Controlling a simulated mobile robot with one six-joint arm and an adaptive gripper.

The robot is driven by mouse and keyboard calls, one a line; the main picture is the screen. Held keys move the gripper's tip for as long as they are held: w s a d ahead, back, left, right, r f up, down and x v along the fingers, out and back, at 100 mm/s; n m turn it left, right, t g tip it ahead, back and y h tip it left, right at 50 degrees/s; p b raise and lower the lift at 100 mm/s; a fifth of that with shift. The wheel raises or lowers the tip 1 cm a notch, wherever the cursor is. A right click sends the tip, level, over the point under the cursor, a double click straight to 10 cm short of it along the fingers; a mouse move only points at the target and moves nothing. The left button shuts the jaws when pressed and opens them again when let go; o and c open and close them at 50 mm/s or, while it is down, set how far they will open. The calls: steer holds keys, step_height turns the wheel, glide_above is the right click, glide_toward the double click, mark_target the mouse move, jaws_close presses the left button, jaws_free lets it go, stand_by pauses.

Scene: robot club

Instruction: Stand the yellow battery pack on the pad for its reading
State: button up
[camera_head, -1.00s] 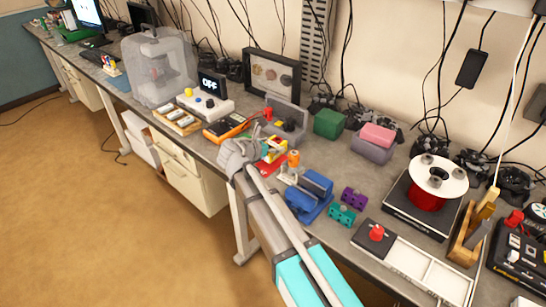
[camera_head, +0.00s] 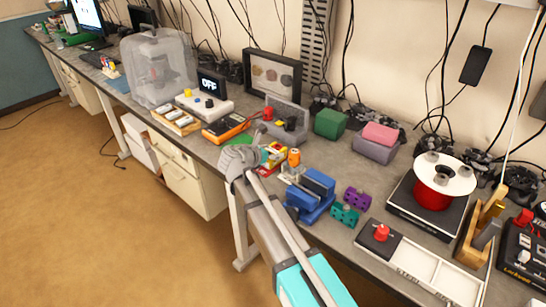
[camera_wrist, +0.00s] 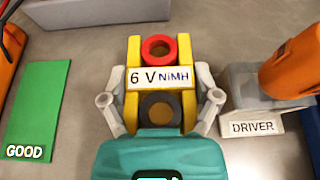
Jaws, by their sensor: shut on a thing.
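My gripper (camera_wrist: 160,115) is shut on the yellow battery pack (camera_wrist: 188,115), its fingers on the pack's left and right sides in the wrist view. The pack has a "6 V NiMH" label, a red ring terminal and a black ring terminal. In the head view the pack (camera_head: 268,157) is partly hidden by my gripper. A green pad (camera_wrist: 44,105) marked "GOOD" lies left of the pack, apart from it; it also shows behind my gripper in the head view (camera_head: 242,138). A bit of red (camera_head: 280,160) shows beside the pack; I cannot tell its full shape.
A stand marked "DRIVER" (camera_wrist: 255,123) holds an orange-handled tool (camera_wrist: 292,70) close on the right. An orange meter (camera_head: 226,128) and a grey device (camera_head: 288,118) stand behind. A display (camera_head: 212,84) reads "OFF". A blue vise (camera_head: 312,195) is to the right.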

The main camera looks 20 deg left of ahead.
steer(key=shift+f, duration=0.25)
steer(key=o, duration=1.1)
steer(key=shift+r, duration=0.1)
steer(key=shift+o, duration=0.2)
steer(key=shift+r, duration=0.1)
steer(key=shift+s+a+r+p, duration=0.2)
steer(key=shift+s+r+p, duration=0.1)
steer(key=shift+s, duration=0.2)
steer(key=p+v, duration=0.3)
steer(key=v, duration=0.6)
steer(key=shift+s+r+p, duration=0.2)
steer(key=shift+s+p, duration=0.1)
steer(key=shift+p, duration=0.05)
steer(key=shift+s+a+r, duration=0.15)
steer(key=shift+s+a, duration=0.1)
steer(key=shift+s, duration=0.25)
